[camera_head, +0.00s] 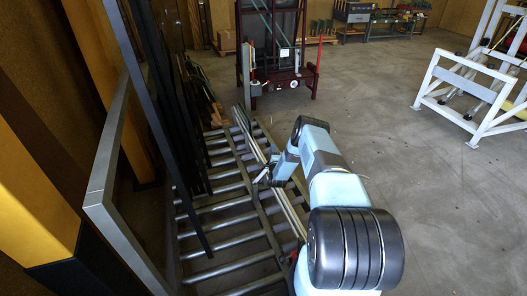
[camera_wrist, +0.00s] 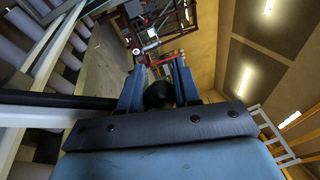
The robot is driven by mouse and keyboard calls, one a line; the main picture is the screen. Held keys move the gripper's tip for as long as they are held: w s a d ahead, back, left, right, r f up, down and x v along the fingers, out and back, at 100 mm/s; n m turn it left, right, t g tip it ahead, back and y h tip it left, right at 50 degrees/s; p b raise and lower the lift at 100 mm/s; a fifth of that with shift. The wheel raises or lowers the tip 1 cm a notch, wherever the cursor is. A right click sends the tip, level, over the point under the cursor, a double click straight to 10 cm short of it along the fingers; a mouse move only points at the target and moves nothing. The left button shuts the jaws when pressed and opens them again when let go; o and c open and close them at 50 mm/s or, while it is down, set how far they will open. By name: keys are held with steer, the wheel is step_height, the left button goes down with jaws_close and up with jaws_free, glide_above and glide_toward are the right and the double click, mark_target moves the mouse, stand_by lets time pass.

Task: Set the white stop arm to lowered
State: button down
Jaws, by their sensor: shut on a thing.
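My gripper (camera_head: 263,178) reaches over the roller conveyor at the centre of the head view. In the wrist view its two blue fingers (camera_wrist: 156,80) are shut on a dark round knob (camera_wrist: 158,95). A dark bar (camera_wrist: 50,98) and a pale bar (camera_wrist: 35,116) run in from the left towards the gripper. I cannot tell whether either bar is the white stop arm or whether the knob belongs to it. The stop arm's raised or lowered position is not clear, as my gripper hides much of this area.
The roller conveyor (camera_head: 223,208) has long pale rails along its right side. A grey metal frame (camera_head: 104,180) and dark upright posts stand at the left. A dark red rack (camera_head: 277,50) stands behind, and a white frame (camera_head: 473,80) at the right.

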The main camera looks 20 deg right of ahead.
steer(key=d+f+m+g, duration=0.2)
steer(key=d+f+m, duration=0.6)
steer(key=d+f, duration=0.3)
steer(key=shift+f+m, duration=0.3)
steer(key=shift+f, duration=1)
steer(key=shift+a, duration=0.1)
steer(key=c, duration=1.1)
jaws_free()
steer(key=v, duration=1.3)
steer(key=shift+s+r, duration=0.15)
steer(key=shift+s, duration=0.2)
